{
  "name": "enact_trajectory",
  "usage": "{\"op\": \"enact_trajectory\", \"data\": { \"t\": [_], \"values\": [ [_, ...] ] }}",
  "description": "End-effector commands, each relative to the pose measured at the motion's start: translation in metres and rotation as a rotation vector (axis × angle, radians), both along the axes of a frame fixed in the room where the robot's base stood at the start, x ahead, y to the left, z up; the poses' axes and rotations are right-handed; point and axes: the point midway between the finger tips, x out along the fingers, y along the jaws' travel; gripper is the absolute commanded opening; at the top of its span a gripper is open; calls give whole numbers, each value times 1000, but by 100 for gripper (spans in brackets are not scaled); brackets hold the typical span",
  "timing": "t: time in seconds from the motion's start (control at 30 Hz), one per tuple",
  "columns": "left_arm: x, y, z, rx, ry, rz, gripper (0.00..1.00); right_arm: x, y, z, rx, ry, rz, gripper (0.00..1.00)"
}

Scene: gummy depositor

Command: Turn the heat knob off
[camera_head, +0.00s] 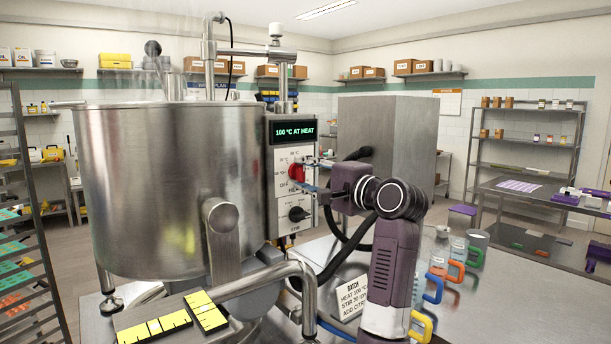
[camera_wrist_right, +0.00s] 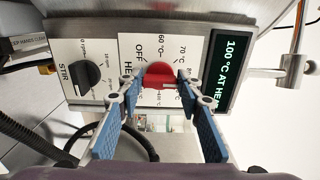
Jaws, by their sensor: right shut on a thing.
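The red heat knob (camera_head: 296,172) sits on the white HEAT plate of the control box, below a display (camera_head: 294,129) reading "100 °C AT HEAT". My right gripper (camera_head: 307,176) reaches it from the right. In the right wrist view the blue-padded fingers (camera_wrist_right: 159,84) are shut on the red knob (camera_wrist_right: 158,72), one on each side. The OFF, 60 °C and 70 °C marks show around the knob; I cannot tell exactly which mark it points to. My left gripper is not in view.
The black STIR knob (camera_head: 298,214) sits below the heat knob. The large steel kettle (camera_head: 150,190) stands left of the control box. A batch card (camera_head: 352,297) and jugs with coloured handles (camera_head: 440,255) are on the steel table. A hose hangs close to my right arm.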

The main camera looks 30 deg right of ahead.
Motion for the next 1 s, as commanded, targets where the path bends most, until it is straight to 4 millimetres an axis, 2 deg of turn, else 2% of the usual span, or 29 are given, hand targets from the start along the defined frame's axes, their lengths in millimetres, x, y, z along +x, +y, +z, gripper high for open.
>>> {"op": "enact_trajectory", "data": {
  "t": [1.0],
  "values": [
    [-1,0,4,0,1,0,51,1,-2,-10,-967,-61,7,9]
  ]
}}
